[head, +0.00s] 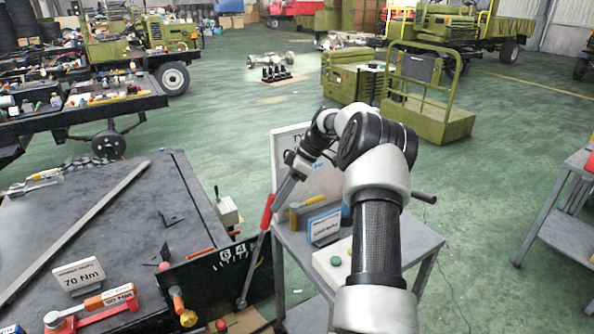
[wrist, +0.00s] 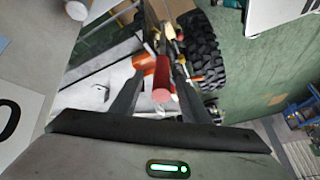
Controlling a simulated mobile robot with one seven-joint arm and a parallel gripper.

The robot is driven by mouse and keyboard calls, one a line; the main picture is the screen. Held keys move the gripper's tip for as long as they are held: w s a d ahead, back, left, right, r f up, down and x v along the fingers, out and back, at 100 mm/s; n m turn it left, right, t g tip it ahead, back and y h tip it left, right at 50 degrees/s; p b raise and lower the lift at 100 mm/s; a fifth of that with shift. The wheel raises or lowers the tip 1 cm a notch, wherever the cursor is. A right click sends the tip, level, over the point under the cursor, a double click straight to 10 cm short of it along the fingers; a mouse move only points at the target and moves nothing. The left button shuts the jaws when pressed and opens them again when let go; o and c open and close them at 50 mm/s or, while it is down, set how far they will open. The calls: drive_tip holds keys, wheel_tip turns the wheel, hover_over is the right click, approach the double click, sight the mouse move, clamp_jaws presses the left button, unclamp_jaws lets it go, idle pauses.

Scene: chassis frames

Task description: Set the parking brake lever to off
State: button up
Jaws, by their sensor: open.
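The parking brake lever has a red grip (head: 267,212) and a grey shaft that runs down beside a black panel (head: 210,285). The lever leans slightly right at its top in the head view. My gripper (head: 276,196) is at the upper end of the red grip. In the wrist view, the two dark fingers of my gripper (wrist: 163,66) are apart, and the round end of the red grip (wrist: 161,94) shows between them. I cannot tell whether either finger touches it.
A grey cart (head: 410,240) with a box, buttons and a sign stands under my arm. A dark workbench (head: 90,225) with a torque sign (head: 80,277) and tools is at left. A grey shelf (head: 565,225) stands at right.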

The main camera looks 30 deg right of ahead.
drive_tip(key=p+v, duration=0.1)
drive_tip(key=v, duration=1.2)
drive_tip(key=shift+r, duration=0.1)
